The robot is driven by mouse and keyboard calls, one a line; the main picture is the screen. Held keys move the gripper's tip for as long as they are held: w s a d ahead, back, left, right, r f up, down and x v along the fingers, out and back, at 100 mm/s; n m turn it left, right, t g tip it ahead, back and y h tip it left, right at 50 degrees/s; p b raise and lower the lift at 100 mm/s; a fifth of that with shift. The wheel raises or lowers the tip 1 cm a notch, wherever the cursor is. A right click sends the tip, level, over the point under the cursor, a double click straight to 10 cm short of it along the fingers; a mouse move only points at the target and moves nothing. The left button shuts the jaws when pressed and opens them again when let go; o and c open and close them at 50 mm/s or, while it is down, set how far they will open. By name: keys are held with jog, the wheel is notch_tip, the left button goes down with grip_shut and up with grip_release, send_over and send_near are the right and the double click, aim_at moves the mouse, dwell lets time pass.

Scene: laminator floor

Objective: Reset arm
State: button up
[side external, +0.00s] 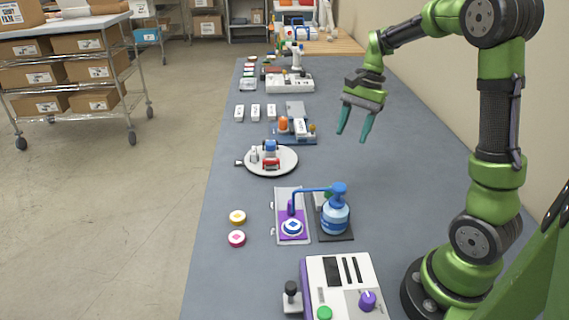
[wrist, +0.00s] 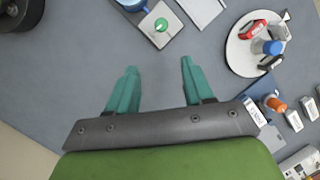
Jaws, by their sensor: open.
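My gripper (side external: 355,124) is raised above the right side of the long grey-blue table (side external: 390,210), with its two teal fingers apart and nothing between them. In the wrist view the open fingers (wrist: 156,88) point over bare table. My green arm rises from its base at the right of the side view and bends over toward the far end of the table.
A round white tray (side external: 287,165) holds small items. Nearer stand a blue pump bottle (side external: 335,216), a purple-and-grey tray (side external: 291,238) and a white control box (side external: 328,270). Two round pieces, yellow (side external: 237,217) and pink (side external: 237,239), lie left. The table's right side is clear.

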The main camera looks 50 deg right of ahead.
jog(key=s+a+r+n+t, duration=0.3)
jog(key=s+a+n, duration=0.2)
jog(key=a, duration=0.4)
jog(key=s+a+r+n+t+h, duration=0.1)
jog(key=s+a+r+n+t, duration=0.2)
jog(key=a+n, duration=0.3)
jog(key=s+a, duration=0.1)
jog(key=a, duration=0.2)
jog(key=shift+s+r+n+t, duration=0.2)
jog(key=shift+s+n+t, duration=0.15)
jog(key=shift+n+t, duration=0.05)
